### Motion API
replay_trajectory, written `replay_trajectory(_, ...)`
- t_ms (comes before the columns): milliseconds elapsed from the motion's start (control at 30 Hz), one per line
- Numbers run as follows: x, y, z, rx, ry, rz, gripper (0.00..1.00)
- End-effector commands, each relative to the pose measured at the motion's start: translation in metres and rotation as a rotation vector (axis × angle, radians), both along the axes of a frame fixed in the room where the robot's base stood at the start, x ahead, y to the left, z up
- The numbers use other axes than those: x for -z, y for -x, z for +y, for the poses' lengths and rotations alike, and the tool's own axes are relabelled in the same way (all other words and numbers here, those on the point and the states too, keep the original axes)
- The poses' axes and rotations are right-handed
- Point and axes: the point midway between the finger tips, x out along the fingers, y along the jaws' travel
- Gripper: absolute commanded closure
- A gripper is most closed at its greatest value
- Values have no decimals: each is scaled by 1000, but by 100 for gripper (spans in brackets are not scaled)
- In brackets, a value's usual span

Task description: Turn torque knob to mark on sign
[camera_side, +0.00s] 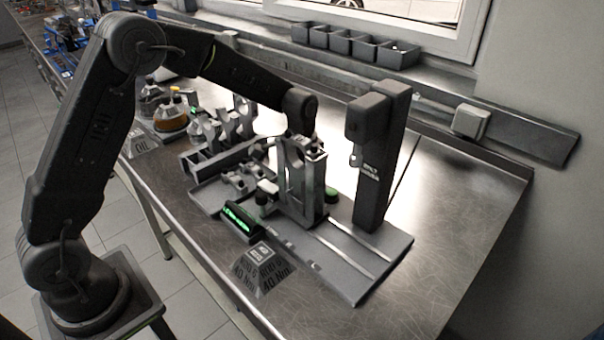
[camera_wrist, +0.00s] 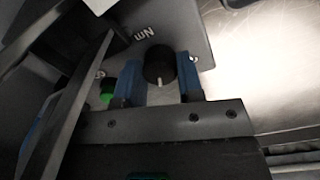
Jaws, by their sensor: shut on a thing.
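The torque knob (camera_wrist: 158,66) is round and black with a white pointer line, in the upper middle of the wrist view. Its line points down the picture, towards my gripper's body. My gripper (camera_wrist: 160,78) has its two blue fingers on either side of the knob, shut on it. The panel (camera_wrist: 190,28) around the knob carries the letters "Nm", seen inverted; other markings are hidden or unclear. The dark sign (camera_side: 262,268) stands at the table's front edge in the side view, with "40 Nm" readable. The knob and fingertips are hard to make out in the side view.
A green button (camera_wrist: 108,88) sits left of the knob. The tall bolt runner column (camera_side: 375,160) stands right of my wrist. A green-lit display (camera_side: 240,220) is behind the sign. Grey bins (camera_side: 355,46) line the back ledge. The table's right side is clear.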

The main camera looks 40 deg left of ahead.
Motion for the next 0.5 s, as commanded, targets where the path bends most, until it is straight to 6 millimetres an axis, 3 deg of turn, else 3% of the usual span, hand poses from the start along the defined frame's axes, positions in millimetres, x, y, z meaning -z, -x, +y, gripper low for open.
replay_trajectory(500,0,0,0,145,-1,2,90)
